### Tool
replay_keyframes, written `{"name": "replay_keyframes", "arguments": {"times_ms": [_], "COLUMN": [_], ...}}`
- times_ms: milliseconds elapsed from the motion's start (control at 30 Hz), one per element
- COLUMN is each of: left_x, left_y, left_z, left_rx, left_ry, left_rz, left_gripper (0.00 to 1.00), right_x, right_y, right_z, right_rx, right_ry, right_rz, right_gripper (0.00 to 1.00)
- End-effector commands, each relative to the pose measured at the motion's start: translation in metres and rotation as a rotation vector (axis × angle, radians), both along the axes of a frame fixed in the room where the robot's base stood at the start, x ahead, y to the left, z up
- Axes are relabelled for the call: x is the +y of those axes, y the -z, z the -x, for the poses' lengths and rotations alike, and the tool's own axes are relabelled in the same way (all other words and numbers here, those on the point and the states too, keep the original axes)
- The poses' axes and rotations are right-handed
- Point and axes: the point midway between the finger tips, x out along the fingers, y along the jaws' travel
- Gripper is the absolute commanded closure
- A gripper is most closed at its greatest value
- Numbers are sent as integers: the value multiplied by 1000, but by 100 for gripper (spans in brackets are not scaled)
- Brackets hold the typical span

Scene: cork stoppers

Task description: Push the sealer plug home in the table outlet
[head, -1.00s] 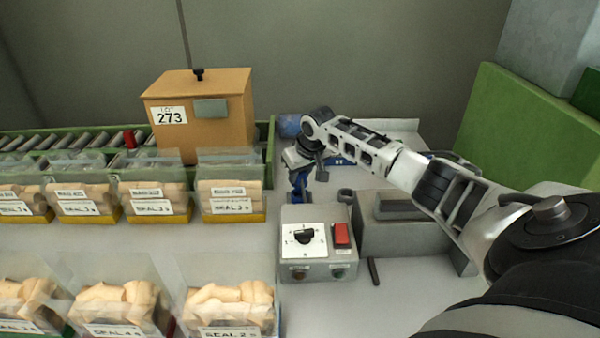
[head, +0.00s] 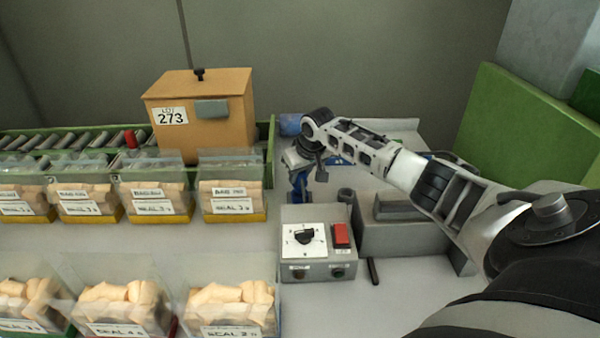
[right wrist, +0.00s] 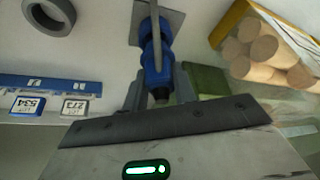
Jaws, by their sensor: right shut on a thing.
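My right gripper (head: 301,172) is over the table behind the grey control box and points down. It is shut on the blue sealer plug (right wrist: 154,62), which sits between its fingers in the right wrist view. The plug shows as a small blue piece below the gripper in the head view (head: 298,187). In the right wrist view the plug's far end is at a grey square plate (right wrist: 174,22), likely the table outlet. I cannot tell how deep the plug sits in it. My left gripper is not in view.
The control box (head: 293,270) with a dial and red switch stands in front of the gripper. A grey machine (head: 400,238) is to its right. Bagged corks in trays (head: 237,216) and a lidded box (head: 222,135) are to its left. A grey ring (right wrist: 48,14) lies nearby.

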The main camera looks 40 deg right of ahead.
Motion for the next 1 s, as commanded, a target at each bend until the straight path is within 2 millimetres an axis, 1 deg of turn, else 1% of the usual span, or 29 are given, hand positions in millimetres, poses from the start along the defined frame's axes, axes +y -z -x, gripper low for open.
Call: {"name": "replay_keyframes", "arguments": {"times_ms": [533, 1000], "left_x": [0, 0], "left_y": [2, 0], "left_z": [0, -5], "left_rx": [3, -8], "left_ry": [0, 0], "left_rz": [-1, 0], "left_gripper": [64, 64], "right_x": [0, 0], "right_y": [3, 11], "right_z": [0, 0], "right_rx": [0, 0], "right_ry": [0, -1], "right_rz": [0, 0], "right_gripper": [97, 97]}}
